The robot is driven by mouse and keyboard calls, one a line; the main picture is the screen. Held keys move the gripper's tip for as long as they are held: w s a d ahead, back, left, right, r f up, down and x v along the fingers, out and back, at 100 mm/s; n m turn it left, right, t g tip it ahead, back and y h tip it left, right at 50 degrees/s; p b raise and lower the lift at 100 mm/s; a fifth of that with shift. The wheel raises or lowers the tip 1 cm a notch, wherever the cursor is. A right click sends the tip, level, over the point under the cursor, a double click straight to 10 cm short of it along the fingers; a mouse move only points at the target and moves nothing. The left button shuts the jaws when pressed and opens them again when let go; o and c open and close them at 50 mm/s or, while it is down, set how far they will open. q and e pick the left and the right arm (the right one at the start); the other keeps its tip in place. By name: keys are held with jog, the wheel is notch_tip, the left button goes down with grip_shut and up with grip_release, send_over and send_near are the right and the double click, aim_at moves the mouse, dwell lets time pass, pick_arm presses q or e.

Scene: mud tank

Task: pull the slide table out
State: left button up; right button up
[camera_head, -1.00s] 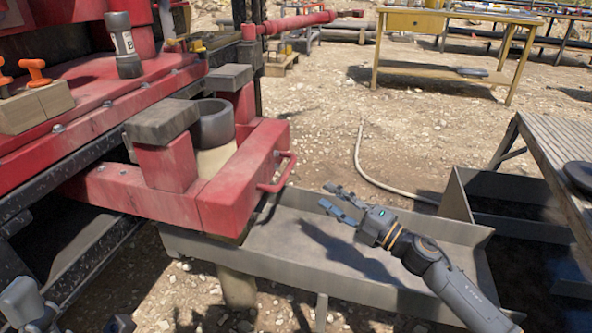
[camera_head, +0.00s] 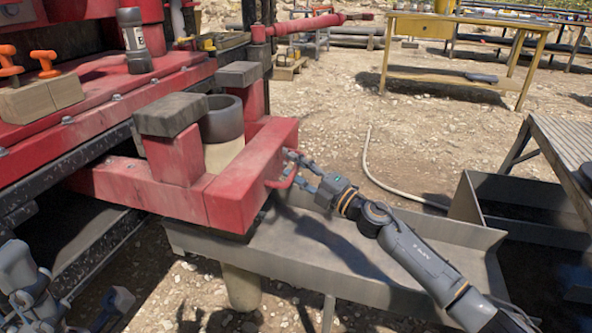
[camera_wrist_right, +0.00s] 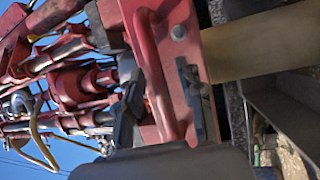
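The red slide table (camera_head: 240,183) sticks out from the red machine, with a red bar handle (camera_head: 283,175) on its right end face. My right gripper (camera_head: 295,167) is at this handle, coming from the right. In the right wrist view, the handle (camera_wrist_right: 158,75) runs between the two fingers of the right gripper (camera_wrist_right: 162,102). The fingers are apart, with gaps beside the bar. My left gripper (camera_head: 108,312) is low at the left edge of the head view, away from the slide table; its fingers do not show clearly.
A grey metal trough (camera_head: 330,245) lies below and right of the slide table. A grey cylinder (camera_head: 222,120) stands between blocks on the slide table. A slatted table (camera_head: 565,145) is at the right, and a yellow workbench (camera_head: 450,75) stands far back.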

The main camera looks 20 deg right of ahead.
grip_shut()
jog(key=shift+d, duration=0.15)
jog(key=s+d, duration=0.8)
jog(key=d, duration=0.4)
jog(key=shift+s+d, duration=0.15)
jog(key=shift+s, duration=0.1)
jog(key=shift+r, duration=0.1)
